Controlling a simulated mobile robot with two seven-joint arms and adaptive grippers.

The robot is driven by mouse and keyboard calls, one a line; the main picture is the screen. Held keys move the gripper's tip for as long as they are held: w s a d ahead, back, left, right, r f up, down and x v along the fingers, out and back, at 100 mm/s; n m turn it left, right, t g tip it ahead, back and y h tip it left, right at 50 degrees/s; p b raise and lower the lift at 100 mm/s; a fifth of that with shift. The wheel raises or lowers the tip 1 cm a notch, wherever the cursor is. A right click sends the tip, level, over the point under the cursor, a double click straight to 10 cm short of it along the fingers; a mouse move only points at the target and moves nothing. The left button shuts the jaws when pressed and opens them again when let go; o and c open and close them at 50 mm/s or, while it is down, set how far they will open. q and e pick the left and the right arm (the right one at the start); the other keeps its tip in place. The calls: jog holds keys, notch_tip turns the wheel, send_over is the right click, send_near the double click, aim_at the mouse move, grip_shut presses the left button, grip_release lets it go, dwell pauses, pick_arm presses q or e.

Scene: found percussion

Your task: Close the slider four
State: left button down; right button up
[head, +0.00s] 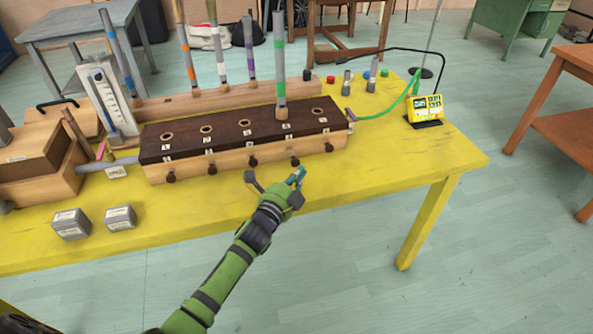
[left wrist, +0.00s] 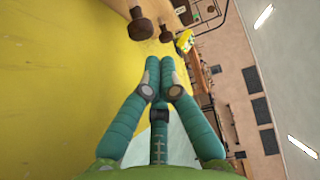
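A long wooden box (head: 206,167) with a dark top lies on the yellow table. A row of round dark slider knobs lines its front. The fourth knob from the left (head: 295,161) sits below the upright tube with a green band (head: 280,70). How far its slider is out is hard to tell. My left gripper (head: 298,175) is just in front of and below that knob, apart from it. Its teal fingers (left wrist: 158,92) converge, with nothing held between them. Two brown knobs, one larger (left wrist: 140,27), show ahead in the left wrist view. My right gripper is out of view.
Two grey weights (head: 72,224) lie at the table's front left. A wooden bellows-like box (head: 40,165) joins the long box by a pipe. A yellow display (head: 425,108) with a green cable stands at the right. The table front right is clear.

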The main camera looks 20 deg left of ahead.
aim_at(292, 162)
pick_arm(q)
jog(key=shift+w+a, duration=0.45)
jog(key=shift+w, duration=0.15)
jog(key=w+a, duration=0.1)
jog(key=w+a+b, duration=0.1)
jog(key=w, duration=0.1)
jog(key=shift+f+b, duration=0.1)
jog(key=shift+b, duration=0.2)
jog(key=shift+w+a, duration=0.1)
